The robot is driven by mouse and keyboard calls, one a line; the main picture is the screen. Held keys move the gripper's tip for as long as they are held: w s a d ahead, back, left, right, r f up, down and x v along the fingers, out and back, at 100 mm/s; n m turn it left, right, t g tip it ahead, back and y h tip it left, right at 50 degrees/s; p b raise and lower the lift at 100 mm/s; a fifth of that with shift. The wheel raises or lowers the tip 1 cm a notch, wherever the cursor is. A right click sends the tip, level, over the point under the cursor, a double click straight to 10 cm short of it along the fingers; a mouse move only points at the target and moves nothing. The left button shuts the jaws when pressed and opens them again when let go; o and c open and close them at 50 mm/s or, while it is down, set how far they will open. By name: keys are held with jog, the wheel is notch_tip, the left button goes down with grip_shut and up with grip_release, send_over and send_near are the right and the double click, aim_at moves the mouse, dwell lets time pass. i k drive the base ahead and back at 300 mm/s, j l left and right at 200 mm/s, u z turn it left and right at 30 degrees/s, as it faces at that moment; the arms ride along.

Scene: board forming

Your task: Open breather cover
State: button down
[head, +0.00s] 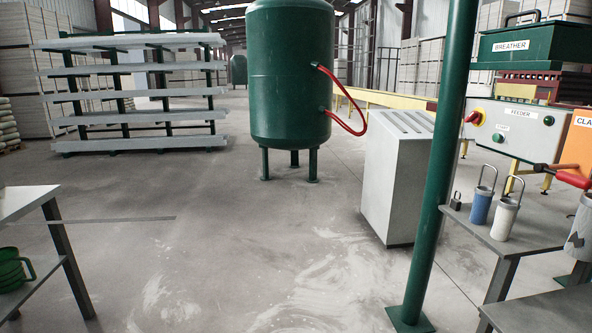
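The breather cover (520,42) is a dark green box-shaped lid at the upper right, with a white label reading BREATHER on its front. A dark handle (522,17) stands up from its top. The cover appears closed, sitting on top of dark red stacked parts (530,84). Its right end is cut off by the picture edge. My gripper is not in view.
A green post (440,170) stands just left of the breather. Below is a grey FEEDER panel (517,130) with a red knob. A table (520,228) carries blue and white canisters. A grey cabinet (395,180) and green tank (290,75) stand left. Open floor lies centre.

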aim_at(539, 23)
jog(key=i+z, duration=0.1)
jog(key=z, duration=0.35)
jog(key=i+j+z, duration=0.1)
jog(key=i+z, duration=0.25)
jog(key=i+j+z, duration=0.35)
jog(key=i, duration=0.15)
jog(key=l, duration=0.1)
